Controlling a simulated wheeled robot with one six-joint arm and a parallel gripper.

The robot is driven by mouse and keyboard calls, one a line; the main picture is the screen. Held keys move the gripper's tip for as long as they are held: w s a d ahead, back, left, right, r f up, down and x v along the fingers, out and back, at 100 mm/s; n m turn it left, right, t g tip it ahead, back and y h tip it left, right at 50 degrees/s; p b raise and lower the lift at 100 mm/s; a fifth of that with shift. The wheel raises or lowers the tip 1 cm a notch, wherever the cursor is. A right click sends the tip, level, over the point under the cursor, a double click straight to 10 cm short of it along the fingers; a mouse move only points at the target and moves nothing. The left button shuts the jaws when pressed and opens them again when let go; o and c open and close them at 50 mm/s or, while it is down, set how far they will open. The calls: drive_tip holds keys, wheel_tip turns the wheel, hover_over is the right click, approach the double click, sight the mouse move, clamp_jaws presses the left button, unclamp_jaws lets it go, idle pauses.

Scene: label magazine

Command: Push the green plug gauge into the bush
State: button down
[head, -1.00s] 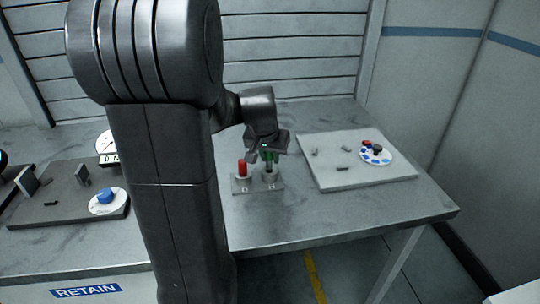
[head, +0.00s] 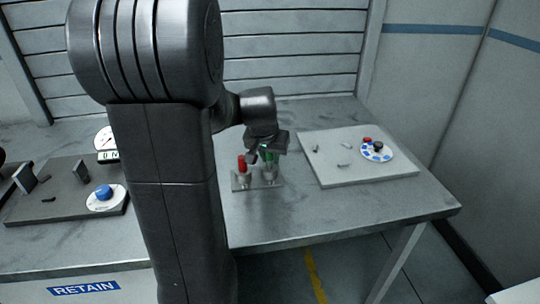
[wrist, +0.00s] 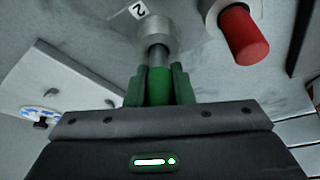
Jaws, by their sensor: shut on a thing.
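The green plug gauge (wrist: 159,91) is between my gripper's fingers (wrist: 160,86) in the wrist view, and my gripper is shut on its green handle. Its steel shank (wrist: 157,58) shows between the handle and the round grey bush (wrist: 153,36). The shank lines up with the bush and meets its mouth; how deep the tip sits is hidden. A tag marked 2 (wrist: 138,10) lies beside this bush. In the head view, my gripper (head: 268,151) is over the right bush (head: 270,175), with the green gauge (head: 270,157) partly hidden.
A red gauge (head: 242,163) stands upright in the left bush, close beside my gripper; it also shows in the wrist view (wrist: 244,35). A pale board (head: 325,178) with small parts and a round dial lies right. A dark board (head: 62,212) with a blue knob lies left.

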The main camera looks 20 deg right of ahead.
drive_tip(key=shift+f, duration=0.3)
drive_tip(key=c, duration=1.2)
unclamp_jaws()
drive_tip(key=shift+o, duration=0.2)
drive_tip(key=shift+r, duration=0.1)
drive_tip(key=v, duration=1.3)
drive_tip(key=shift+a+r, duration=0.2)
drive_tip(key=shift+r, duration=0.1)
drive_tip(key=shift+s+f, duration=0.1)
